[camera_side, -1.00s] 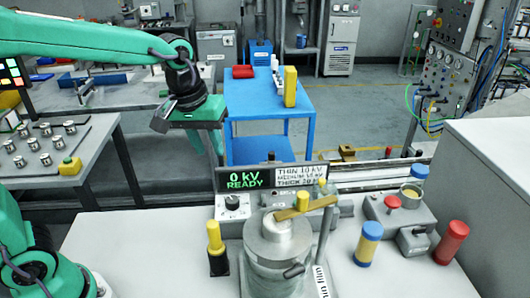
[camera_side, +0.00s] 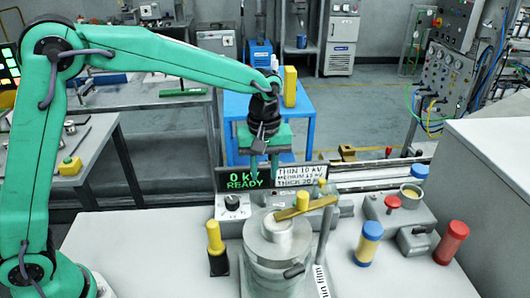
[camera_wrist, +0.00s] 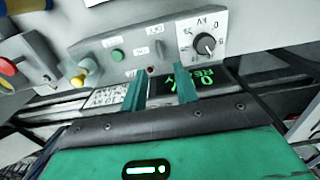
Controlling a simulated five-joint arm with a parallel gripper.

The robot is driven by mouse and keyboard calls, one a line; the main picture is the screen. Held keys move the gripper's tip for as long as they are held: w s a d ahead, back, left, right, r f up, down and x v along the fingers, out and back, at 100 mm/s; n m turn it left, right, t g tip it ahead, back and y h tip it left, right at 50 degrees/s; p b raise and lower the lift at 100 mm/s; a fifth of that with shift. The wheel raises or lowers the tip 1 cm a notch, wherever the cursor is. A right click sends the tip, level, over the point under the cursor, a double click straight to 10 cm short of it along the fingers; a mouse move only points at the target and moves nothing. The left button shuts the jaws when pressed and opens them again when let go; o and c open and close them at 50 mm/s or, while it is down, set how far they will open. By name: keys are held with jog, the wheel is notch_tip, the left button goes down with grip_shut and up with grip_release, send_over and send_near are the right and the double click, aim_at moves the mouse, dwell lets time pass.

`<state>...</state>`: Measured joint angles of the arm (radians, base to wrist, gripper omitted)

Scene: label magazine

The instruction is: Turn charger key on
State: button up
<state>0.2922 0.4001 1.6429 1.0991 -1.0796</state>
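The charger box (camera_wrist: 170,45) has a kV dial (camera_wrist: 205,43), a green button (camera_wrist: 117,55), a small dark-red spot and white labels. A yellow knob-like piece (camera_wrist: 85,72) stands at its left end in the wrist view and behind the brass bar in the side view (camera_side: 320,187); I cannot tell for sure that it is the key. The display (camera_side: 243,178) reads 0 kV READY. My gripper (camera_side: 264,174) points down at the display in the side view. In the wrist view its fingers (camera_wrist: 160,92) are apart with nothing between them.
A metal cylinder (camera_side: 272,270) with a brass bar (camera_side: 305,207) and an upright rod stands before the charger. A yellow-topped black post (camera_side: 216,245), a red button box (camera_side: 393,203), a blue-yellow cylinder (camera_side: 368,243) and a red cylinder (camera_side: 451,243) are nearby.

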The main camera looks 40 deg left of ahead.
aim_at(264, 198)
jog(key=shift+f, duration=0.1)
jog(key=shift+f, duration=3.8)
grip_shut()
